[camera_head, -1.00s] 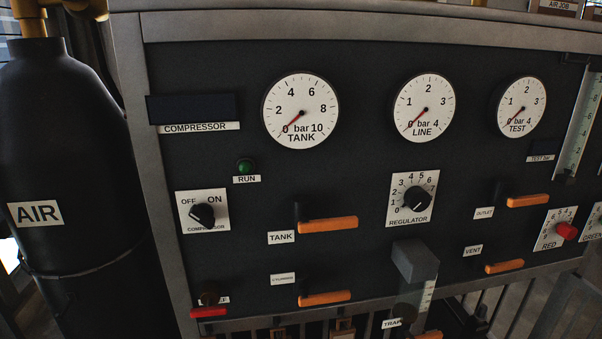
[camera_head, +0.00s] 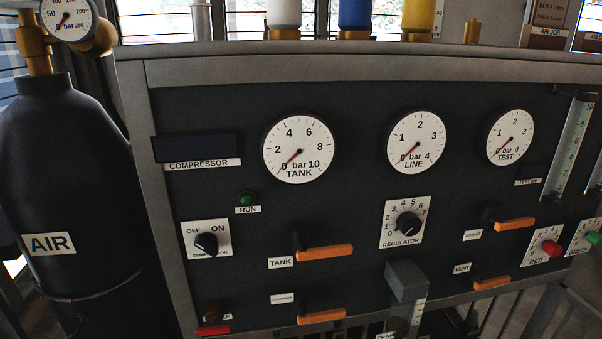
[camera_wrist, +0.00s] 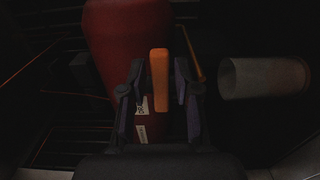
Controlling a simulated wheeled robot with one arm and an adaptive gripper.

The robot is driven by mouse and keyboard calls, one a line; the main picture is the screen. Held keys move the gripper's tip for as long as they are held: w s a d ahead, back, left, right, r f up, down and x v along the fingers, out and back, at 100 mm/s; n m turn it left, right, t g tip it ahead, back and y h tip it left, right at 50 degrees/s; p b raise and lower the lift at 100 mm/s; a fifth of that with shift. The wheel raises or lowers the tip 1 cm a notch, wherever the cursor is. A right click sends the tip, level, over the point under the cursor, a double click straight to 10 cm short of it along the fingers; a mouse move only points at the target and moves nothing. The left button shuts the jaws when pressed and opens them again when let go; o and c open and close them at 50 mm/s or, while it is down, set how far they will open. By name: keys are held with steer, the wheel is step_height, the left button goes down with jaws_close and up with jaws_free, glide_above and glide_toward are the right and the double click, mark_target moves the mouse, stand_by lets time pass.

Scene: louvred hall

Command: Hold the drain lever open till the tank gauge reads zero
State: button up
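The tank gauge (camera_head: 299,147) is a white round dial at upper centre in the head view. Its red needle points at or very near 0. An orange lever (camera_wrist: 159,78) shows in the wrist view, upright in the picture; I take it for the drain lever, but its label is not readable. My gripper (camera_wrist: 158,75) has its two dark fingers on either side of this lever. A gap shows on the left of the lever; contact on the right is unclear. My gripper is not visible in the head view.
In the wrist view a red cylinder (camera_wrist: 118,38) stands behind the lever and a pale cup-like cylinder (camera_wrist: 262,78) lies to the right. The head view shows the tank lever (camera_head: 325,252), another orange lever (camera_head: 321,316), the regulator knob (camera_head: 408,223) and a black AIR bottle (camera_head: 65,190).

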steer(key=shift+o, duration=0.9)
steer(key=v, duration=0.7)
steer(key=shift+s, duration=0.1)
steer(key=v, duration=1.1)
steer(key=shift+s+d, duration=0.2)
steer(key=shift+s, duration=0.15)
